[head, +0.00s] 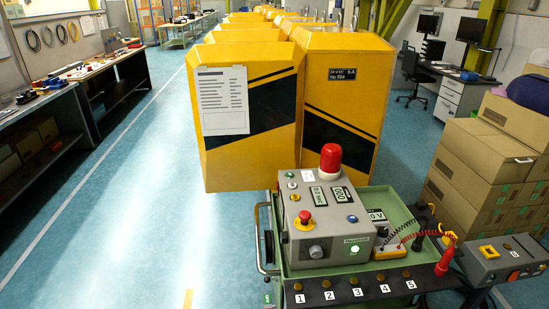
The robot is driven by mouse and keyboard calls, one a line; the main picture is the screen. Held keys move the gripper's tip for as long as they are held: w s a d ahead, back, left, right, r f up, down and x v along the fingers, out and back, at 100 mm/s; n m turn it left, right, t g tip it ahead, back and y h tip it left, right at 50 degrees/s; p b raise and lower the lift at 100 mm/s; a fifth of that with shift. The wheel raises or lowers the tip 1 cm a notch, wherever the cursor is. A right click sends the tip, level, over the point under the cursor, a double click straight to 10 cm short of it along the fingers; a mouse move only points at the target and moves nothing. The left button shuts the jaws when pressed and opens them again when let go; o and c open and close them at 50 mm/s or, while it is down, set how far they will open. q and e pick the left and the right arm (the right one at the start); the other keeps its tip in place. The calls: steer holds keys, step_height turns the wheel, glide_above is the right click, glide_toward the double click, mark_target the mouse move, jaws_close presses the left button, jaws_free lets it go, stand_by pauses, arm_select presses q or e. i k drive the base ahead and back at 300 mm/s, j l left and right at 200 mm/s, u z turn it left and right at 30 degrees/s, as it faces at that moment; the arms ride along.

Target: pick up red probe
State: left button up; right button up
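The red probe (446,256) is a short red stick at the right edge of the green cart (397,208). It is tilted, with its upper end leaning right. A dark probe-like piece (418,241) is just left of the red probe. Whether the red probe sits in a holder is too small to tell. Neither of my grippers is in view.
A grey control box (322,224) with a red beacon (330,160) stands on the cart, left of the meter. A grey and yellow unit (490,262) is right of the probe. Cardboard boxes (475,175) and yellow cabinets (345,90) stand behind. The left floor is clear.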

mark_target(441, 265)
steer(key=z, duration=1.35)
